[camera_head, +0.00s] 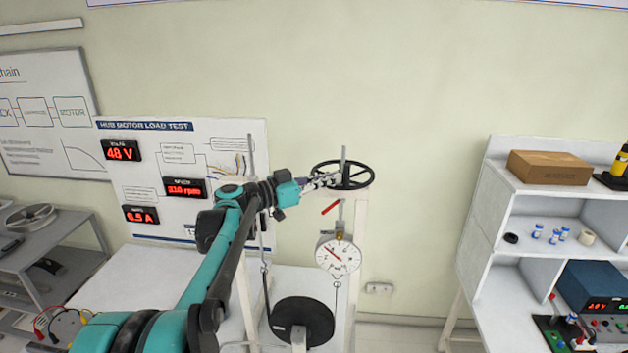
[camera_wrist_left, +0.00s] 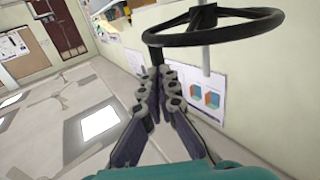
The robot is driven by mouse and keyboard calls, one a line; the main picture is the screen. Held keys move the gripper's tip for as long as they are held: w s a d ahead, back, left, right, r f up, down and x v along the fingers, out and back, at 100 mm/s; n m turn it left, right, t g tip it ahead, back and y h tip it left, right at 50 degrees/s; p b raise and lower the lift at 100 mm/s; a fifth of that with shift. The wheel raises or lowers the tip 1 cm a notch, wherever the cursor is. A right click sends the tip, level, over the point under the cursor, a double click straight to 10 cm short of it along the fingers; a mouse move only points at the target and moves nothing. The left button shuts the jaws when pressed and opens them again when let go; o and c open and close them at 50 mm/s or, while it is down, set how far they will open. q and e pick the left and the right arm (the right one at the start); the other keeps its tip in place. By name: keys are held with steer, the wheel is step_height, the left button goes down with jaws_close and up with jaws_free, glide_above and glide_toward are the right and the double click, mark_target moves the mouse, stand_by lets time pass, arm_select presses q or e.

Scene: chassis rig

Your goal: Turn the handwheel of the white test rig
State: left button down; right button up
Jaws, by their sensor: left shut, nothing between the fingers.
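The black handwheel (camera_head: 371,173) lies roughly flat at the top of the white test rig (camera_head: 359,230), on an upright rod. My left gripper (camera_head: 328,180) comes in from the left, and its fingertips overlap the wheel's left part in the head view. In the left wrist view the handwheel (camera_wrist_left: 235,37) shows above the fingers (camera_wrist_left: 160,80). The fingers are shut with nothing between them; I cannot tell whether they touch the wheel. Below the wheel are a red pointer (camera_head: 331,207), a round dial gauge (camera_head: 338,257) and a black hub wheel (camera_head: 302,318).
A display board (camera_head: 180,150) stands behind my left arm, with red readouts including 48 V. A white shelf unit (camera_head: 510,190) at the right holds a cardboard box (camera_head: 549,168) and small items. A grey side table (camera_head: 65,245) stands at left. The wall right of the handwheel is clear.

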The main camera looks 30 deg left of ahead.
arm_select(q)
steer(key=shift+w+d, duration=0.25)
steer(key=shift+w, duration=0.1)
steer(key=shift+w+d, duration=0.45)
steer(key=shift+d, duration=0.4)
